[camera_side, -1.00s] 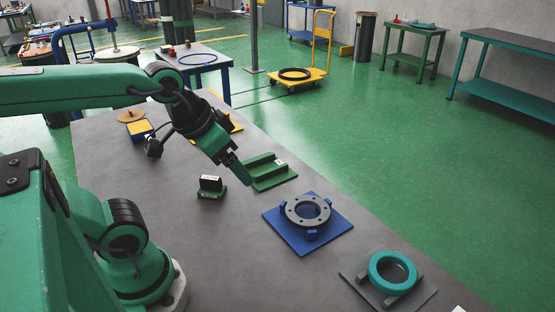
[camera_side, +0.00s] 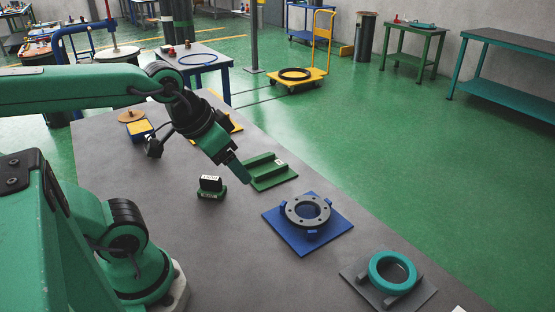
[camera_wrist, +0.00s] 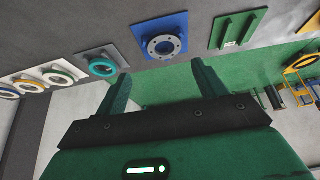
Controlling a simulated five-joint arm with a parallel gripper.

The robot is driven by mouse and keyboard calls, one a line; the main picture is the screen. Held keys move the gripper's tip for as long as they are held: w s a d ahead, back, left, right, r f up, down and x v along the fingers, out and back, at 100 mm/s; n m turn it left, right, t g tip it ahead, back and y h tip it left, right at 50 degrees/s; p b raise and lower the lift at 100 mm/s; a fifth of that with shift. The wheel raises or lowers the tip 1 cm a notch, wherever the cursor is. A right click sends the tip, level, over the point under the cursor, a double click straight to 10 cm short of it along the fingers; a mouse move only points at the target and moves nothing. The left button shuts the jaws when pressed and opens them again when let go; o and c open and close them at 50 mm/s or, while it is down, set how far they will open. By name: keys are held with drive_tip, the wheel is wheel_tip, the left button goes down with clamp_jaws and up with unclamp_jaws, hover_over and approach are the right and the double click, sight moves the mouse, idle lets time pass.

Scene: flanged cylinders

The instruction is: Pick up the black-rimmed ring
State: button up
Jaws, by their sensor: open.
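A grey flanged ring (camera_side: 293,214) with bolt holes sits on a blue plate (camera_side: 335,231), held among blue blocks; it also shows in the wrist view (camera_wrist: 153,48). A teal ring (camera_side: 376,271) lies on a grey fixture at the front right, also in the wrist view (camera_wrist: 92,69). More rings with pale and yellowish rims stand at the left of the wrist view (camera_wrist: 49,79). I cannot tell surely which ring is the black-rimmed one. My gripper (camera_side: 245,179) is open and empty above the bench, left of the blue plate; its two fingers (camera_wrist: 163,84) are apart in the wrist view.
A green plate with upright walls (camera_side: 268,172) lies beyond my gripper. A small black-and-green block (camera_side: 211,188) stands just left of it. The bench (camera_side: 240,260) is clear toward the front. A yellow cart (camera_side: 310,76) carrying a black ring stands far off on the floor.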

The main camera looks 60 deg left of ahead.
drive_tip(key=c, duration=0.4)
drive_tip(key=shift+w, duration=0.15)
drive_tip(key=m+g, duration=0.6)
drive_tip(key=m, duration=0.1)
hover_over(308, 198)
wheel_tip(308, 198, down, 14)
drive_tip(key=shift+r, duration=0.1)
drive_tip(key=shift+f, duration=1.4)
